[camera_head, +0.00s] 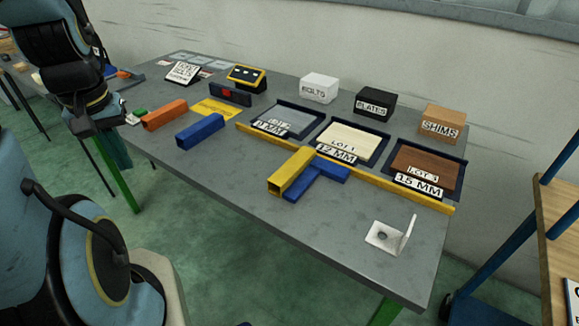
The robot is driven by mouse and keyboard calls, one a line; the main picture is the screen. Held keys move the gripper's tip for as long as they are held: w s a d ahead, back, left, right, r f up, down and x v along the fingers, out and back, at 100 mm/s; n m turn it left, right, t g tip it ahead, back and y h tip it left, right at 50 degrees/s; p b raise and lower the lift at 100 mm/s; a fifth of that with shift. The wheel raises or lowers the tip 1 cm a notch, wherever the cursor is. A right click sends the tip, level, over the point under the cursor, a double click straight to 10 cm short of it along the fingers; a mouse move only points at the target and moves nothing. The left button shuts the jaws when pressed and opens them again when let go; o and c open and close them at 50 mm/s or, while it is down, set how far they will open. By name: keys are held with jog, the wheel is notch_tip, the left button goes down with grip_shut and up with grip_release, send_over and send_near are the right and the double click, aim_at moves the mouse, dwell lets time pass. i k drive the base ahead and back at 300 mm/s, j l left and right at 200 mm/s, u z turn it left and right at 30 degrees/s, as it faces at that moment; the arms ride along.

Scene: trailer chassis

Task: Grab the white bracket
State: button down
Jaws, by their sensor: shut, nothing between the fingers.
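The white bracket (381,238) lies near the front right corner of the grey table. Its flat plate has a round dark hole, and a thin flange stands up at its right side. My gripper (119,153) hangs at the upper left, beyond the table's left end, pointing down. It is shut and empty, far from the bracket. Its fingers are small and dark in this view.
The grey table (240,205) has a yellow rail (345,172) in front of three lot trays. A yellow tube (291,171) and blue piece (322,180) lie left of the bracket. A wooden-topped bench (557,215) stands at right. Bare table surrounds the bracket.

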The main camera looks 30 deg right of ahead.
aim_at(394, 244)
jog(key=k+l+u, duration=0.35)
jog(key=k, duration=0.3)
jog(key=k+l+u, duration=0.15)
jog(key=k+u, duration=0.2)
jog(key=k, duration=0.3)
jog(key=k+u, duration=0.35)
jog(key=k, duration=0.35)
